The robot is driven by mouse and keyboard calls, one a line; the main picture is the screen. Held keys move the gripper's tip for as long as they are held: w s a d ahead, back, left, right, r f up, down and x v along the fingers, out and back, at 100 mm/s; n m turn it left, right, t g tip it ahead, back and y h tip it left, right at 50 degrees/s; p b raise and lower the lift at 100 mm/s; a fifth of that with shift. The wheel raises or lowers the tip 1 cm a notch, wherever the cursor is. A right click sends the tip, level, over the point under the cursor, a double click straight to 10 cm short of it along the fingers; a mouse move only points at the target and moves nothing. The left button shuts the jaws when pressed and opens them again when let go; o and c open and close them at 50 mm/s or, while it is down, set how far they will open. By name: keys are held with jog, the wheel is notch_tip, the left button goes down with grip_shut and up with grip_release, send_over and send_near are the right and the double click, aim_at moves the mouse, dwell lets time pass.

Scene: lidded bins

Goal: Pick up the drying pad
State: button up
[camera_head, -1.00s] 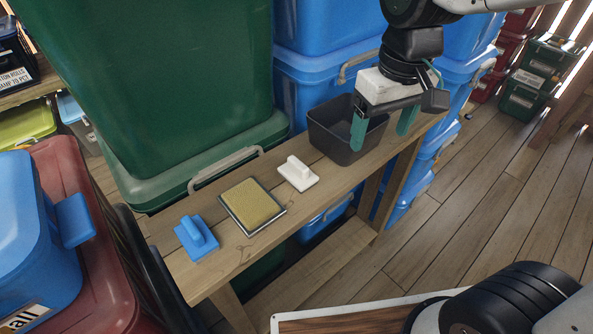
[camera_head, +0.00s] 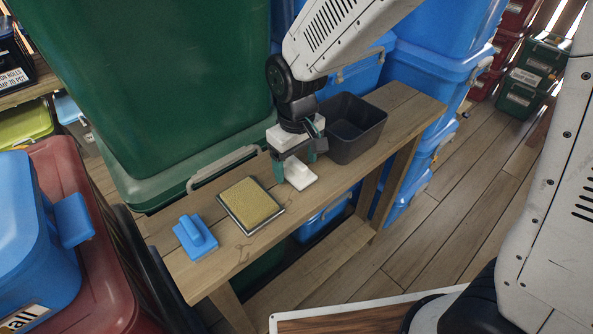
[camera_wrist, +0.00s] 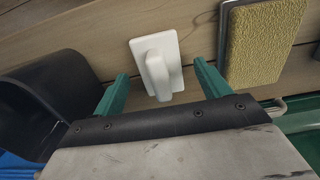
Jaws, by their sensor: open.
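A white pad with a raised grip (camera_head: 301,178) lies on the wooden bench, and it also shows in the wrist view (camera_wrist: 157,68). A blue pad with a similar grip (camera_head: 195,238) lies near the bench's left end. The frames do not label either one as the drying pad. My gripper (camera_head: 294,164) is open and empty above the white pad, partly covering it in the head view. In the wrist view my gripper's green fingers (camera_wrist: 161,72) stand on either side of the white pad's grip, apart from it.
A yellow sponge-like slab in a shallow tray (camera_head: 250,204) lies between the two pads. A dark open bin (camera_head: 358,143) stands to the right on the bench (camera_head: 398,108). A large green bin (camera_head: 150,90) and stacked blue bins (camera_head: 440,70) rise behind it.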

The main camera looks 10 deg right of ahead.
jog(key=shift+f, duration=0.85)
jog(key=c, duration=1.1)
jog(key=shift+o, duration=0.2)
jog(key=shift+r, duration=0.1)
jog(key=shift+r, duration=0.6)
notch_tip(320, 180, up, 2)
jog(key=shift+r, duration=0.15)
jog(key=s+d+r, duration=0.1)
jog(key=s, duration=1.5)
jog(key=shift+d+r, duration=0.2)
jog(key=shift+d, duration=0.1)
